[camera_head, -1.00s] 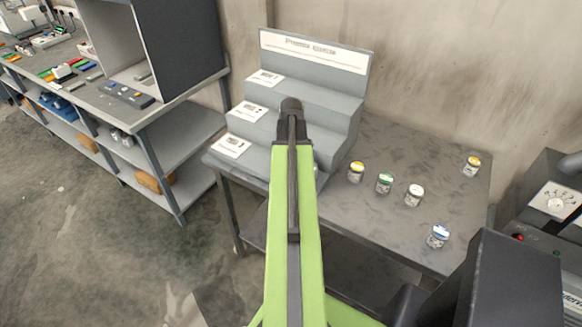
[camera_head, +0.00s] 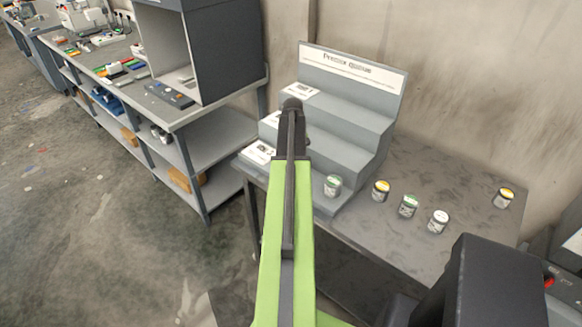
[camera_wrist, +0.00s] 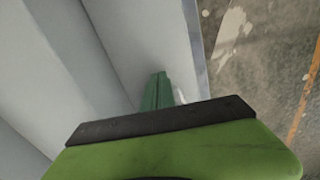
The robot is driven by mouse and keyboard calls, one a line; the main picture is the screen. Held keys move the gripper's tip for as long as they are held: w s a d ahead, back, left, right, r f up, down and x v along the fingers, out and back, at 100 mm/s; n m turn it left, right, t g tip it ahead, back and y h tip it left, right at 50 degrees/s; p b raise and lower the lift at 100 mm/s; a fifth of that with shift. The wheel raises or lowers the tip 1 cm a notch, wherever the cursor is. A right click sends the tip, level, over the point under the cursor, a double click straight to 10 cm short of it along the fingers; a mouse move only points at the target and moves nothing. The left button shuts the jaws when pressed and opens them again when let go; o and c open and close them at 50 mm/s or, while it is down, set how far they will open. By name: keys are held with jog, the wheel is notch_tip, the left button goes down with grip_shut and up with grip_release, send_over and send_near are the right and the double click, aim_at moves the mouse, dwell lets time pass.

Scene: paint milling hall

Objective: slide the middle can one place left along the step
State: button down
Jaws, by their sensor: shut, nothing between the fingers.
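The stepped grey stand (camera_head: 345,118) stands on the left part of the table. One can with a pale green lid (camera_head: 333,185) stands upright at the right of its lowest step. My arm hides the middle of the steps, so I cannot tell whether other cans stand there. In the wrist view, the narrow dark green fingers of my gripper (camera_wrist: 161,92) are together, over a pale step surface (camera_wrist: 150,40). A small pale bit shows beside the fingers; I cannot tell what it is. In the head view the fingers are hidden behind my arm.
On the table (camera_head: 440,175), right of the stand, are a yellow-lidded can (camera_head: 380,190), a green-lidded can (camera_head: 408,206), a white-lidded can (camera_head: 438,221) and another yellow-lidded can (camera_head: 503,198). A shelved workbench (camera_head: 215,110) stands at left. The wall is close behind the stand.

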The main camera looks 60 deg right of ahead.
jog(key=shift+s+d+r, duration=0.1)
notch_tip(320, 180, up, 10)
jog(key=p, duration=1)
jog(key=shift+w, duration=0.2)
